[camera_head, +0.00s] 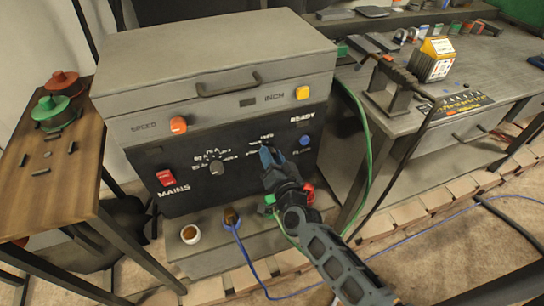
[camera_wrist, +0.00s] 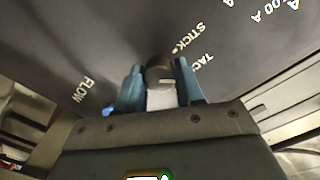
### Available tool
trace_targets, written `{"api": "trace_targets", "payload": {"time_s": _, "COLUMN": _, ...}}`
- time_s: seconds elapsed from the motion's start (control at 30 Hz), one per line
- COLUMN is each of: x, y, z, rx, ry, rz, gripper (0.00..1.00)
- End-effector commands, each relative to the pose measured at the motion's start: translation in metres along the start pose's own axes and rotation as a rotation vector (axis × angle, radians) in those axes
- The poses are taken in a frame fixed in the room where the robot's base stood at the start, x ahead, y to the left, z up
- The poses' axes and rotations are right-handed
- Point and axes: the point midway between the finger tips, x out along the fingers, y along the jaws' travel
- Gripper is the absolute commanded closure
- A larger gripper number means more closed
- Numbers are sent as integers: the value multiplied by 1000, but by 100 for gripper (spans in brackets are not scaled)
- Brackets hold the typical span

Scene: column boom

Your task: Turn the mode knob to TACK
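The black front panel (camera_head: 180,199) of the grey machine carries the mode knob (camera_wrist: 160,70). In the wrist view the knob is dark and round with a short pale mark, with STICK and a partly covered TAC... label to its upper right. My gripper (camera_head: 268,155) reaches the panel's right part in the head view and hides this knob there. In the wrist view its blue fingers (camera_wrist: 159,80) stand on either side of the knob with no clear gap. I cannot tell whether they press on it. The exact setting is not readable.
A green cable (camera_head: 368,150) hangs right of the machine. Benches stand on both sides.

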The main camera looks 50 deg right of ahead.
Motion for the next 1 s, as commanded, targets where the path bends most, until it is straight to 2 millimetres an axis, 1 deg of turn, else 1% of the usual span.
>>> {"api": "trace_targets", "payload": {"time_s": 0.03, "x": 0, "y": 1, "z": 0, "rx": 0, "ry": 0, "rz": 2, "gripper": 59}}
{"api": "trace_targets", "payload": {"time_s": 0.23, "x": 0, "y": 0, "z": 0, "rx": -1, "ry": 0, "rz": 1, "gripper": 40}}
{"api": "trace_targets", "payload": {"time_s": 0.47, "x": 0, "y": 0, "z": 0, "rx": -1, "ry": 0, "rz": 0, "gripper": 39}}
{"api": "trace_targets", "payload": {"time_s": 0.57, "x": -5, "y": 0, "z": 1, "rx": -1, "ry": -1, "rz": 0, "gripper": 39}}
{"api": "trace_targets", "payload": {"time_s": 0.67, "x": -18, "y": 1, "z": 2, "rx": -1, "ry": -2, "rz": 1, "gripper": 39}}
{"api": "trace_targets", "payload": {"time_s": 0.9, "x": -56, "y": 1, "z": 1, "rx": -1, "ry": -2, "rz": 1, "gripper": 39}}
{"api": "trace_targets", "payload": {"time_s": 1.0, "x": -68, "y": 1, "z": 2, "rx": -2, "ry": -2, "rz": 1, "gripper": 39}}
